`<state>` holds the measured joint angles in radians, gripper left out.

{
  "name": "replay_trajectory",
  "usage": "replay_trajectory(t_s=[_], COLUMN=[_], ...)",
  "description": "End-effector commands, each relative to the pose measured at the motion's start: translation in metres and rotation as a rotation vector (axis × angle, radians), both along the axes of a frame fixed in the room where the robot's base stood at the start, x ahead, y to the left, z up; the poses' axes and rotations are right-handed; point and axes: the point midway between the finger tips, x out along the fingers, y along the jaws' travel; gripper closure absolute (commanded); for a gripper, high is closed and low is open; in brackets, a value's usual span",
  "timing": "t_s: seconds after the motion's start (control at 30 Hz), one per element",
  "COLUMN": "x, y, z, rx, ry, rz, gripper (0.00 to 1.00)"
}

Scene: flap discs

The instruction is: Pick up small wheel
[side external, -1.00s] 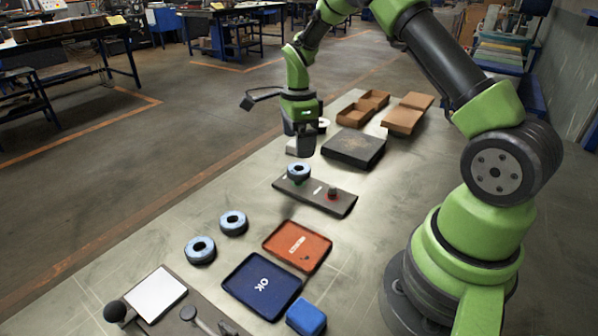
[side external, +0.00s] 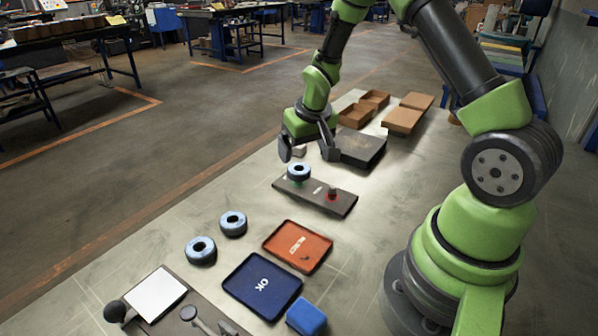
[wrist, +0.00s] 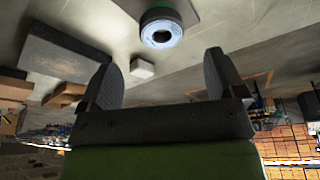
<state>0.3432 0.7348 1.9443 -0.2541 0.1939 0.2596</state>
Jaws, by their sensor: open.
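Several pale blue ring-shaped wheels are in the side view, and I cannot tell surely which is the small one. One wheel (side external: 299,172) sits on a raised spot of a dark fixture plate (side external: 338,205). Two others, a nearer wheel (side external: 201,251) and a farther wheel (side external: 233,223), lie flat on the table. My gripper (side external: 307,150) is open and empty, tilted, above and behind the wheel on the plate. In the wrist view that wheel (wrist: 161,31) shows beyond the open fingers (wrist: 164,72), apart from them.
A small pale block (wrist: 143,68) lies near the wheel. A dark box (side external: 362,150) and brown cartons (side external: 408,115) stand behind. An orange tray (side external: 297,247), a blue OK tray (side external: 262,286) and a blue block (side external: 306,318) are in front. A red button (side external: 333,193) stands on the plate.

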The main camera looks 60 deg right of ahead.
Motion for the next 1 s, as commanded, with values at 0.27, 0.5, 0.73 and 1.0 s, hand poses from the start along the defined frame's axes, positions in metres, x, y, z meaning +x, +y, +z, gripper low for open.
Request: replay_trajectory(t_s=[0.27, 0.5, 0.73, 1.0], x=[0.006, 0.016, 0.018, 0.018], y=[-0.002, -0.006, -0.007, -0.007], z=[-0.025, -0.056, -0.061, -0.060], rx=[0.002, 0.002, 0.002, 0.001], ry=[0.003, 0.001, -0.001, -0.001], rz=[-0.001, -0.003, -0.004, -0.004], gripper=[0.11, 0.11, 0.11, 0.52])
